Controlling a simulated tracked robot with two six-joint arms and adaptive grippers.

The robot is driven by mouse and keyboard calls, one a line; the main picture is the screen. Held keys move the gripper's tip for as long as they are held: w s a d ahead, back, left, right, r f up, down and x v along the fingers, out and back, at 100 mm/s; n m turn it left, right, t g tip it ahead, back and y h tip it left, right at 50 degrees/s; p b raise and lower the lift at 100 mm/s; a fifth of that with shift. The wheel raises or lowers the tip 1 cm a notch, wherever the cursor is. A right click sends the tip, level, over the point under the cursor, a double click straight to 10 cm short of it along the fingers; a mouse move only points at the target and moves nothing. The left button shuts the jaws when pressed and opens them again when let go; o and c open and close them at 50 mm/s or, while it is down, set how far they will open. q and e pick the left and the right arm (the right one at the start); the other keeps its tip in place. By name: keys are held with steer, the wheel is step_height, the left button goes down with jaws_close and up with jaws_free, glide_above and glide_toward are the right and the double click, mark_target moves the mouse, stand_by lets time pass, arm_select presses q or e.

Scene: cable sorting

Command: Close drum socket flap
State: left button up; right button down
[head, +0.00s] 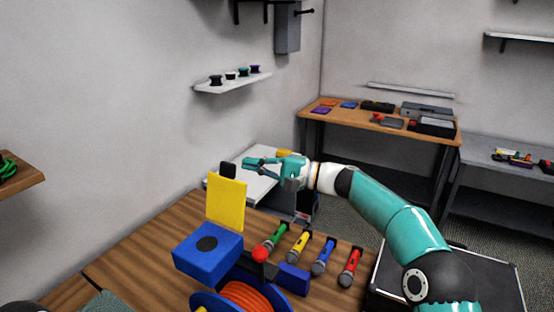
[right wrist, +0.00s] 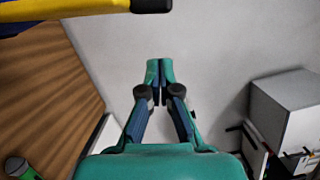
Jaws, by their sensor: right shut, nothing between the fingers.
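The drum socket is a blue box (head: 208,258) with a dark round opening on its top. Its yellow flap (head: 227,205) stands upright, open, at the back edge of the box, with a black tab (head: 228,170) on top. My right gripper (head: 246,162) is shut and empty, behind and to the right of the flap's top, apart from it. In the right wrist view its fingertips (right wrist: 160,64) touch each other, and the flap (right wrist: 70,9) shows edge-on at the upper left. The drum (head: 250,297) with orange cable is partly cut off below. My left gripper is out of view.
Several coloured plugs, green, yellow, blue (head: 323,256) and red (head: 350,267), lie in a row on the wooden table (head: 150,255) right of the socket. A red ball-like knob (head: 260,254) is close beside the box. A white surface (head: 250,186) lies beneath my gripper.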

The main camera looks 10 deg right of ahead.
mark_target(226, 194)
steer(key=s+a+b, duration=0.1)
steer(key=b, duration=0.1)
steer(key=s+a+b, duration=0.1)
steer(key=s+b, duration=0.1)
steer(key=shift+a+r+b, duration=0.15)
steer(key=shift+r+b, duration=0.2)
steer(key=shift+r, duration=0.05)
